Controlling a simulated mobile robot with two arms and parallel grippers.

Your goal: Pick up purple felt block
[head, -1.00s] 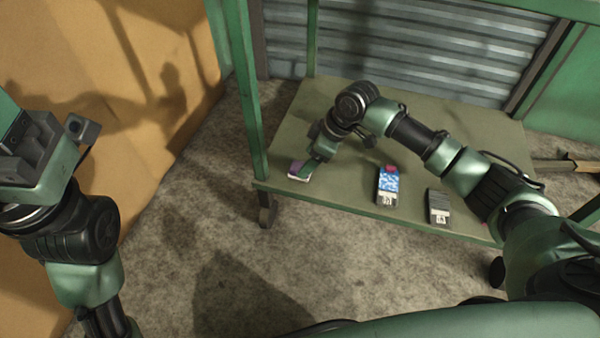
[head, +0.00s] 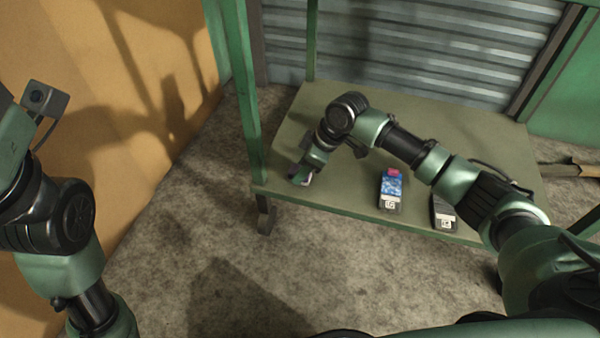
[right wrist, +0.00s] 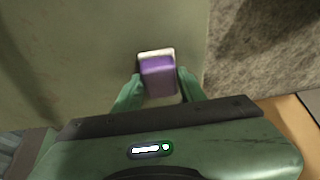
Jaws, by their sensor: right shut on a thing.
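The purple felt block (right wrist: 158,78) shows in the right wrist view, with a pale rim around its purple face. My right gripper (right wrist: 158,92) has a green finger on each side of it and is shut on it. In the head view this gripper (head: 302,176) is at the left front corner of the green table (head: 345,195), and it hides most of the block. I cannot tell whether the block touches the tabletop. My left arm is at the left edge of the head view, with its fingertips out of frame.
A blue-and-white block with a pink top (head: 391,188) lies on the table right of my gripper. A dark block with a white label (head: 444,213) is farther right, partly behind my right arm. A green post (head: 243,100) rises at the table's left side.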

